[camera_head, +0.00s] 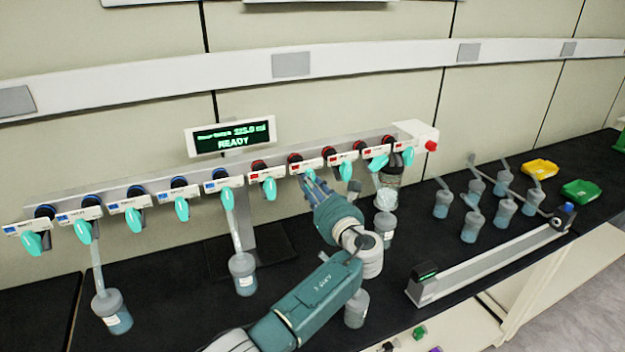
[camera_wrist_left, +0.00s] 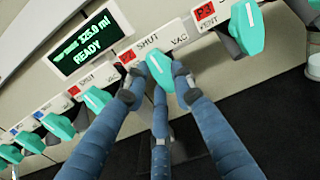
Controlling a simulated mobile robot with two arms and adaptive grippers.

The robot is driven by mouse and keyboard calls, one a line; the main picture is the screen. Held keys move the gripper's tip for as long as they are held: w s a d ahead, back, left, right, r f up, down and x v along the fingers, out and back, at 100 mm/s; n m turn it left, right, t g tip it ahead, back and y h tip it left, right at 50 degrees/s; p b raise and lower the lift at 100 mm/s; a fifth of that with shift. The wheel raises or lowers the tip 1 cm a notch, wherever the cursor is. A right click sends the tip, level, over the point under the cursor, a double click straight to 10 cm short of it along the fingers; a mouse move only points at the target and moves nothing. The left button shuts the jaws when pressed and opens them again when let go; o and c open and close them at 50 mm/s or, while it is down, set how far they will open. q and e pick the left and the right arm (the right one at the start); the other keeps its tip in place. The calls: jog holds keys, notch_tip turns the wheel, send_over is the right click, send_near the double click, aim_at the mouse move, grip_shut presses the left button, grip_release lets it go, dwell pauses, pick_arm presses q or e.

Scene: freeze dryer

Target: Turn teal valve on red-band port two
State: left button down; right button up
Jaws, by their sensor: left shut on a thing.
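The teal valve on red-band port two (camera_wrist_left: 158,68) hangs below its white label, which bears a red tag and the words SHUT and VAC. The same valve shows in the head view (camera_head: 309,174), partly hidden by my fingers. My left gripper (camera_wrist_left: 160,96) has its blue-grey fingers around the valve from below, one on each side and a third under it, and is shut on it. The left gripper also shows in the head view (camera_head: 315,184). The valve's handle points roughly downward. My right gripper is in neither view.
Neighbouring teal valves flank it closely, on the P3 port (camera_wrist_left: 248,28) and to the left (camera_wrist_left: 58,126). A display (camera_head: 231,136) reads READY. Flasks hang from some ports, one (camera_head: 243,274) left of my arm. More flasks, a yellow bin (camera_head: 540,168) and a green bin (camera_head: 581,190) stand right.

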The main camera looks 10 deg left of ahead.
pick_arm(q)
jog(key=shift+w+a+r, duration=0.1)
jog(key=shift+r, duration=0.35)
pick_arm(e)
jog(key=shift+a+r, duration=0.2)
pick_arm(q)
jog(key=c, duration=1.7)
grip_release()
jog(key=shift+c, duration=0.2)
jog(key=o, duration=0.3)
jog(key=shift+f, duration=0.1)
jog(key=v, duration=1.1)
jog(key=shift+s+d+f, duration=0.2)
jog(key=shift+f, duration=0.1)
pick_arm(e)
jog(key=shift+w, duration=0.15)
